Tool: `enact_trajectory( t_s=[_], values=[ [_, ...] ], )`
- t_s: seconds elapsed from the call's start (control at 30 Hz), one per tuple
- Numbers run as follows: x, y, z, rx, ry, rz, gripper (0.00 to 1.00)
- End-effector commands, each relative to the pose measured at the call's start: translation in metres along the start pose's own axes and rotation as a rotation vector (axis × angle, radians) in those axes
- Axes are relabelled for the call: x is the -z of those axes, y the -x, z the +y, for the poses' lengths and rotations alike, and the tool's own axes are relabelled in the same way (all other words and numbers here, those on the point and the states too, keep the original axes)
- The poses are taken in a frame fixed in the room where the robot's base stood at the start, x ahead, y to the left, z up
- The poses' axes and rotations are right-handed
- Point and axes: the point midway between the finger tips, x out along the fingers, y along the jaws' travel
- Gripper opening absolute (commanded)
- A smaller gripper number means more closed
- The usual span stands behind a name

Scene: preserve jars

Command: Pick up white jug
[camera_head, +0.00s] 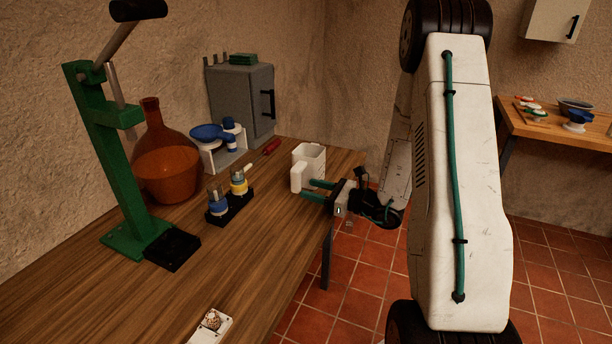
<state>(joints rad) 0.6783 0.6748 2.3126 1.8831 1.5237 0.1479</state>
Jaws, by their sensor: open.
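The white jug (313,158) stands upright on the wooden table near its right edge, with its handle (297,177) toward the left front. My gripper (312,189) reaches in from the right, low in front of the jug. Its two teal fingers are apart and point left toward the jug's lower front and handle. I cannot tell whether a finger touches the jug or handle. The jug's lower part is partly hidden by the fingers.
On the table (270,240) are a green press (118,170), an amber demijohn (165,160), a black stand with small jars (232,205), a blue-and-white scale (222,150), a red tool (272,146) and a grey cabinet (242,100). The table's middle front is clear.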

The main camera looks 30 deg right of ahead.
Motion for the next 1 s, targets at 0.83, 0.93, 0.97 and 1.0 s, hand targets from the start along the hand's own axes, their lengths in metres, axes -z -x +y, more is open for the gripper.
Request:
enact_trajectory(
  t_s=[0.83,0.93,0.97,1.0],
  values=[
    [0.0,-0.062,-0.005,-0.003,0.001,0.001,0.17],
    [0.0,-0.062,-0.005,-0.003,0.001,0.001,0.0],
    [0.0,-0.062,-0.005,-0.003,0.001,0.001,0.0],
    [-0.001,-0.062,-0.005,-0.003,0.002,0.0,0.0]
  ],
)
